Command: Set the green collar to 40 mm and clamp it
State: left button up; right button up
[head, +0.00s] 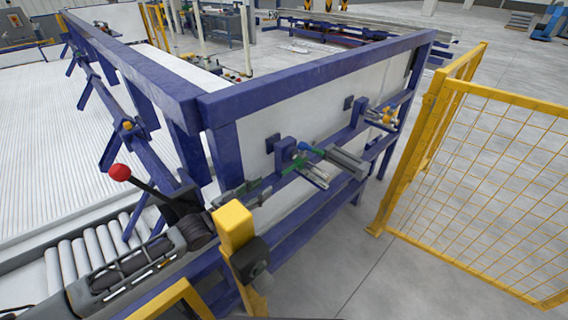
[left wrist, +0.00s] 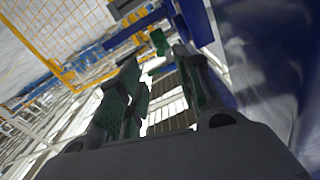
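A green part (head: 294,165), which looks like the green collar, sits on a fitting at the blue frame's front face, beside a blue piece (head: 305,147) and a grey block (head: 346,162). Its scale and clamp setting are too small to read. My left gripper (head: 248,191) is just left of it in the head view, apart from it. In the left wrist view my left gripper (left wrist: 157,60) has its two dark fingers spread, with nothing held between them. A green piece (left wrist: 159,42) shows beyond the fingertips. My right gripper is not in view.
The blue frame (head: 290,83) with white panels stands close to my left arm. A second fitting with orange and blue parts (head: 384,117) is further right. A yellow mesh fence (head: 490,170) stands at right, with clear floor before it. A red-knobbed lever (head: 121,172) is at left.

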aim_at(283, 172)
pick_arm(q)
jog(key=p+x, duration=0.1)
jog(key=x, duration=0.9)
jog(key=shift+w, duration=0.15)
jog(key=shift+p+x, duration=0.3)
jog(key=shift+x, duration=0.8)
jog(key=shift+w+d+f, duration=0.1)
jog(key=shift+w+d, duration=0.25)
jog(key=shift+d, duration=0.05)
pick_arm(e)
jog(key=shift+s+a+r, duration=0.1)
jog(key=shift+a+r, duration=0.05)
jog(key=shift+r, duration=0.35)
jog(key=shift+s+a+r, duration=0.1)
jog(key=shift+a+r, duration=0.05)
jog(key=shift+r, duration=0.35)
pick_arm(q)
jog(key=shift+c, duration=0.4)
